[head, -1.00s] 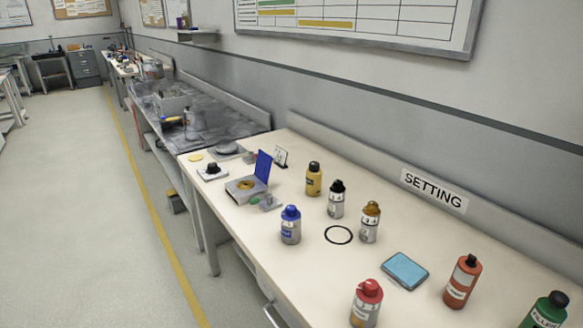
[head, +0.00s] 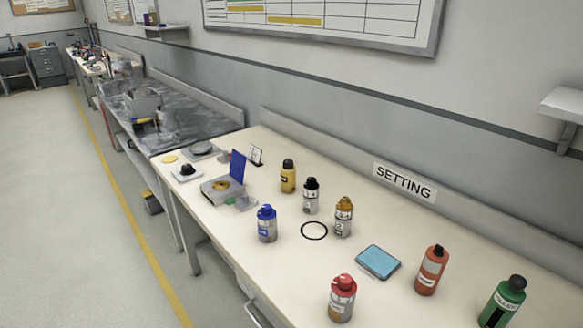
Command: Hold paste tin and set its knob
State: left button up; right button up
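Several tins and bottles stand upright on the bench; I cannot tell by label which is the paste tin. A grey tin with a blue cap (head: 266,223) stands left of a black ring (head: 314,230) on the bench top. A grey tin with a black cap (head: 311,196) stands behind the ring. A grey tin with an amber cap (head: 343,217) stands just right of it. A grey tin with a red cap (head: 341,298) stands near the front edge. Neither of my grippers is in view.
The bench (head: 420,305) carries a yellow bottle (head: 288,176), a blue pad (head: 378,262), an orange bottle (head: 431,270) and a green bottle (head: 502,303). A box with a raised blue lid (head: 238,166) is at left. A SETTING sign (head: 404,182) is behind. The floor (head: 70,240) is open at left.

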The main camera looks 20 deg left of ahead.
aim_at(266, 213)
jog(key=j+z, duration=0.4)
jog(key=i+j+z, duration=0.1)
jog(key=j+z, duration=0.45)
jog(key=z, duration=0.2)
